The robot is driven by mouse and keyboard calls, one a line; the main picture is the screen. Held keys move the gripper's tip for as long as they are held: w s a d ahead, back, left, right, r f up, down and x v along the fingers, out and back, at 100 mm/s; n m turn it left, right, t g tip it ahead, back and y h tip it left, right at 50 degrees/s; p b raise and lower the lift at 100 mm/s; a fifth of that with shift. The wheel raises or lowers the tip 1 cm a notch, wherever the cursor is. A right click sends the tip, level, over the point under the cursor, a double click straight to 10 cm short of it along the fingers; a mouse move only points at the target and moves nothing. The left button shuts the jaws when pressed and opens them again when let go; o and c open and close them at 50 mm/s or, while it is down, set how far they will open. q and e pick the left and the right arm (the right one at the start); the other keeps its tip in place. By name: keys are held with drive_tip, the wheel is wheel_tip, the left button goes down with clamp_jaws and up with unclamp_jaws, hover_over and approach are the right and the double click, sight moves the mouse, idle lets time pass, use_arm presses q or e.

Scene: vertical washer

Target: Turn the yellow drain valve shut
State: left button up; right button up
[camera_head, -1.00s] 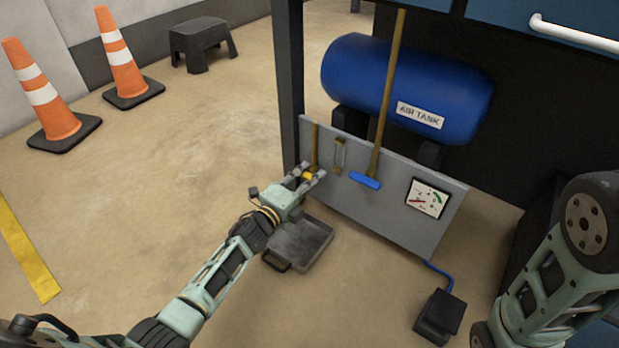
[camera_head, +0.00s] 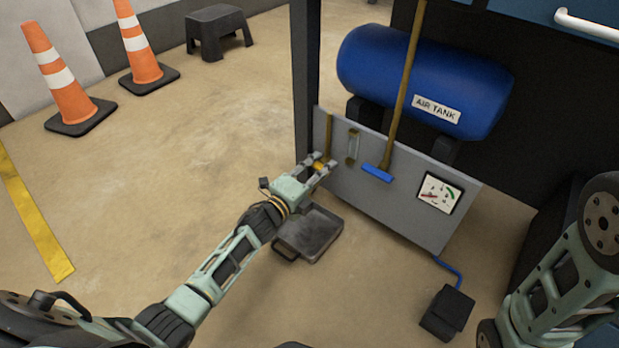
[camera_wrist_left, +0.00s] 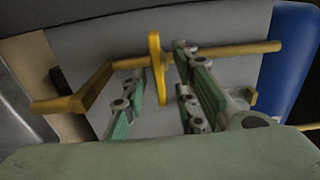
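The yellow drain valve (camera_head: 320,166) is on the lower left of the grey panel (camera_head: 400,205), small and partly covered by my gripper in the head view. In the left wrist view its yellow handle (camera_wrist_left: 157,68) stands as a narrow upright piece on a yellow pipe running across. My left gripper (camera_head: 325,165) is at the valve. In the wrist view its fingers (camera_wrist_left: 165,92) are apart, one on each side of the handle, with gaps visible on both sides. My right arm shows at the right edge, but its gripper is out of view.
A grey drain pan (camera_head: 312,236) lies on the floor below the valve. A blue lever (camera_head: 377,173), a gauge (camera_head: 440,193) and a blue air tank (camera_head: 425,80) are to the right. A black post (camera_head: 305,80) stands just left of the panel.

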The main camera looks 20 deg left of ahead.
use_arm(q)
drive_tip(key=v, duration=1.1)
drive_tip(key=shift+s, duration=0.25)
